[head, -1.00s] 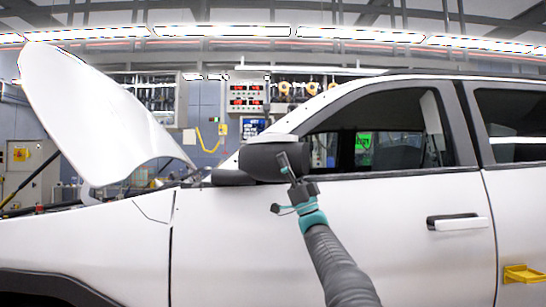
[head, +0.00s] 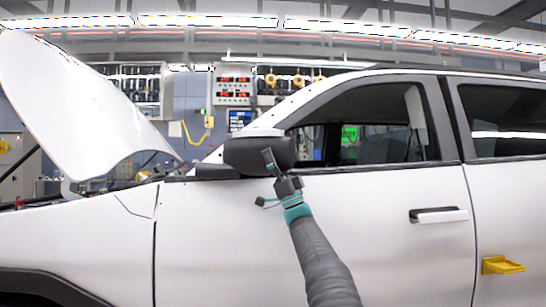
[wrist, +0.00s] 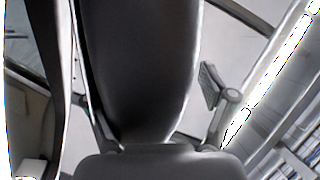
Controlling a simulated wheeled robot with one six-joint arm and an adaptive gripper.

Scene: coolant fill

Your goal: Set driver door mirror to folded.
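The driver door mirror (head: 247,153) has a dark housing and a pale top edge. It stands out from the front corner of the white door's window. My gripper (head: 266,179) is at the mirror's lower right, with its fingers spread: one overlaps the housing, the other points left below it. In the wrist view the dark mirror housing (wrist: 145,65) fills the middle, close to the camera. One finger (wrist: 210,87) shows right of the housing with a small gap. The other finger is hard to make out at the left. I cannot tell whether any part touches the mirror.
The white front door (head: 350,235) lies behind my arm, with a door handle (head: 438,215) to the right. A yellow bracket (head: 502,265) sticks out at the lower right. The raised hood (head: 75,110) is at the left. Wall panels and tools stand behind the car.

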